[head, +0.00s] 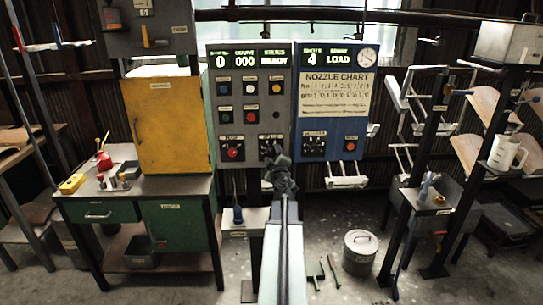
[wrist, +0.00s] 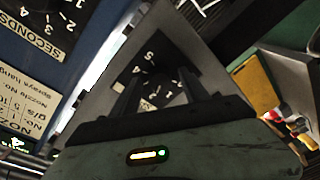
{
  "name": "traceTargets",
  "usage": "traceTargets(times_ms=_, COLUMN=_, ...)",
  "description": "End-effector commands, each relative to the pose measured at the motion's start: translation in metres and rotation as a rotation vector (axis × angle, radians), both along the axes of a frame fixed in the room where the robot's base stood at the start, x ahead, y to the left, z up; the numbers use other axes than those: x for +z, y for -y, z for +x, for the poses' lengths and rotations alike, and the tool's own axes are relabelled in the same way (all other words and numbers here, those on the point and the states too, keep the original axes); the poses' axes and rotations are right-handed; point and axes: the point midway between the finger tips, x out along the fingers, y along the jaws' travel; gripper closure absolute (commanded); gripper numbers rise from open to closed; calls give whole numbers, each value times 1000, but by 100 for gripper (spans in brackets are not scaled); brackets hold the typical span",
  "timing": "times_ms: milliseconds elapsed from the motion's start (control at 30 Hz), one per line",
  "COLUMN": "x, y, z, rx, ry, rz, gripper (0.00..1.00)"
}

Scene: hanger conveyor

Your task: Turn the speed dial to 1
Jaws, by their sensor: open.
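The speed dial sits low on the grey control panel (head: 212,105). In the wrist view the dial's black, numbered plate (wrist: 150,67) shows beyond my open fingers (wrist: 160,88). Its dark knob is between or just beyond the fingertips; I cannot tell whether they touch it, nor which number it points to. The panel's green display (head: 220,62) reads 0 at the left, under what looks like a speed label.
The blue panel (head: 329,120), with its nozzle chart (head: 335,97), adjoins on the right. A red button (head: 232,153) is left of the dial. A yellow cabinet (head: 160,125) stands further left over a green workbench (head: 180,218). A lidded bucket (head: 360,252) is on the floor.

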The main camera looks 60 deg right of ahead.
Motion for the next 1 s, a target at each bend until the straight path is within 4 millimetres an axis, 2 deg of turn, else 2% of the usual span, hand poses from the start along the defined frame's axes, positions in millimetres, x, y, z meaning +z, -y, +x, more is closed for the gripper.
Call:
traceTargets(times_ms=67, x=0, y=0, z=-1, rx=-1, ry=0, rz=0, gripper=50)
traceTargets(times_ms=200, x=0, y=0, z=-1, rx=-1, ry=0, rz=0, gripper=88)
traceTargets(times_ms=233, x=0, y=0, z=-1, rx=-1, ry=0, rz=0, gripper=97)
traceTargets(times_ms=267, x=0, y=0, z=-1, rx=-1, ry=0, rz=0, gripper=100)
traceTargets(times_ms=333, x=0, y=4, z=-7, rx=-10, ry=0, rz=0, gripper=100)
traceTargets(times_ms=1000, x=1, y=3, z=-5, rx=-6, ry=-46, rz=-33, gripper=100)
